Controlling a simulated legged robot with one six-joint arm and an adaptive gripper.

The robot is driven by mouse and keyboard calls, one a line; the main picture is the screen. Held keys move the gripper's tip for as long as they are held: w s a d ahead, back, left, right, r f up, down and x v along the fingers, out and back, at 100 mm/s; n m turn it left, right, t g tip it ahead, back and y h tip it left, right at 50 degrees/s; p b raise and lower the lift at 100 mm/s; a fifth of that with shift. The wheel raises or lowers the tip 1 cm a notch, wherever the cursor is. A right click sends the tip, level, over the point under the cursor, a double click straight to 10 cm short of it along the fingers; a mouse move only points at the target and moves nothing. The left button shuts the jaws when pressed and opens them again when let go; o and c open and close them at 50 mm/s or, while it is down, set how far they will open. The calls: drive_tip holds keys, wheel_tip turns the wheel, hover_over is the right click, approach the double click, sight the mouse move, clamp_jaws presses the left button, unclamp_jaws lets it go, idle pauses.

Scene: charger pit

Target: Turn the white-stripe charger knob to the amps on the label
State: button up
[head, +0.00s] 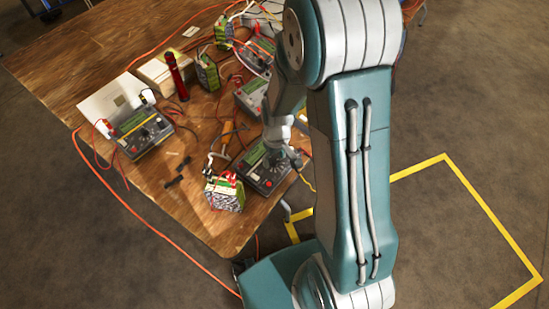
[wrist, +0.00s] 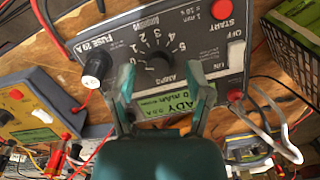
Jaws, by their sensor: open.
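A grey charger with a black knob (wrist: 159,72) and a numbered amps dial fills the middle of the wrist view. It appears to be the front charger (head: 262,178) in the head view, at the table's near corner. My gripper (wrist: 165,80) is open, with one finger on each side of the knob in the picture. I cannot tell whether the fingers touch it. The charger's green display (wrist: 165,104) is partly hidden by my fingers; "READY" shows in part. A white stripe on this charger cannot be made out for sure.
A yellow-striped charger (head: 145,134) stands at the table's left; a yellow-marked one (wrist: 30,118) shows in the wrist view. A green battery pack (head: 224,193) sits beside the front charger. Red cables, a red cylinder (head: 176,76) and more chargers crowd the wooden table (head: 60,60).

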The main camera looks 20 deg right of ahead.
drive_tip(key=shift+f, duration=0.45)
drive_tip(key=shift+d, duration=0.1)
drive_tip(key=shift+c, duration=1)
clamp_jaws()
